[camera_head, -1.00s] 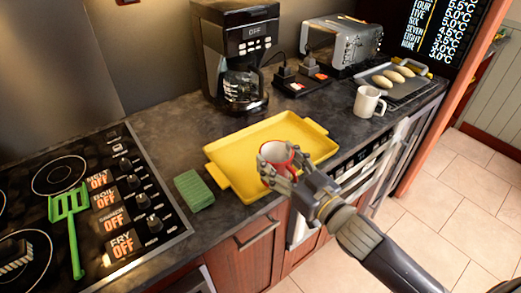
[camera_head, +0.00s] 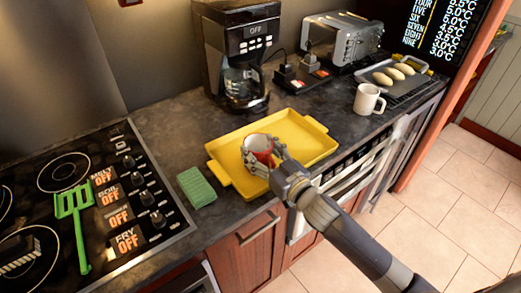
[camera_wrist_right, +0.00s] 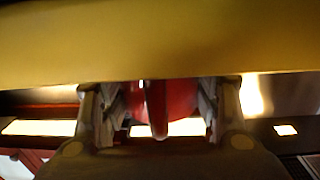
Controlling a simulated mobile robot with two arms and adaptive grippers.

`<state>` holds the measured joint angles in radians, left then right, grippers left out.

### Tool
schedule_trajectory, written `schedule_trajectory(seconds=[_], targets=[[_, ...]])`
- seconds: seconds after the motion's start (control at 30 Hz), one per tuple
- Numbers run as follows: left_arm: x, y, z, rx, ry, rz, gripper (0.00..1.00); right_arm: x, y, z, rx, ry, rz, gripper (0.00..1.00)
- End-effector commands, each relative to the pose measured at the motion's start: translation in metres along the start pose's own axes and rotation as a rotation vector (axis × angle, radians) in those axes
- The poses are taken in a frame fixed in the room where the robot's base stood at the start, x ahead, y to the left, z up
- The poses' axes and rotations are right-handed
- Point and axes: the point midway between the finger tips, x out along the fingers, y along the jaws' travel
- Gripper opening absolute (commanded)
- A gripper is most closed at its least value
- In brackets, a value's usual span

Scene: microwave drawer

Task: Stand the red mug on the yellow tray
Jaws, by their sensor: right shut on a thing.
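The red mug (camera_head: 262,146) has a pale inside and is tilted, its open mouth turned toward the upper left in the head view. My right gripper (camera_head: 264,158) is shut on it from the front right. The mug also shows red between the two fingers in the right wrist view (camera_wrist_right: 172,98), with its handle toward the camera. The yellow tray (camera_head: 305,133) lies on the dark counter and fills the top of the wrist view (camera_wrist_right: 160,40). The mug is over the tray's left part; I cannot tell whether it touches the tray. My left gripper is out of view.
A green sponge (camera_head: 196,187) lies just left of the tray. A white mug (camera_head: 368,100), a baking tray with rolls (camera_head: 397,72), a toaster (camera_head: 343,38) and a coffee maker (camera_head: 240,55) stand behind. The stove with a green spatula (camera_head: 74,220) is at left.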

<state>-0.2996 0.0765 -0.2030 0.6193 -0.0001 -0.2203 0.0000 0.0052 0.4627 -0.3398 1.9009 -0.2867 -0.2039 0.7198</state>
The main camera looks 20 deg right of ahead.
Motion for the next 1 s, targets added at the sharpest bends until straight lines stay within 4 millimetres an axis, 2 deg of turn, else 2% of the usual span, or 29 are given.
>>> schedule_trajectory(seconds=[0.17, 0.2, 0.27, 0.3, 0.7, 0.87, 1.0], targets=[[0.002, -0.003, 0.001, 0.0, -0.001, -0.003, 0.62, 0.0, 0.0, 0.003, 0.0, 0.002, 0.0, 0.24], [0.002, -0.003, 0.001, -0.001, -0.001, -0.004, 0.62, 0.0, 0.0, 0.003, 0.0, -0.001, 0.001, 0.62], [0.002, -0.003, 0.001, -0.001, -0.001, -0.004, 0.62, 0.0, 0.0, 0.003, 0.0, -0.001, 0.001, 0.75], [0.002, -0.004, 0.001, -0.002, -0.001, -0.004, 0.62, 0.0, 0.0, 0.003, 0.0, -0.001, 0.001, 0.77], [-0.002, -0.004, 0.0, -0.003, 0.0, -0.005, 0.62, 0.0, 0.0, -0.003, -0.001, 0.0, 0.0, 0.77], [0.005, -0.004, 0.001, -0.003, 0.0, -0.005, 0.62, -0.02, 0.0, 0.003, 0.001, -0.004, 0.001, 0.77], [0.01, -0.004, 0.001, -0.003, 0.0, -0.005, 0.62, -0.047, 0.0, 0.004, 0.002, -0.004, 0.0, 0.77]])
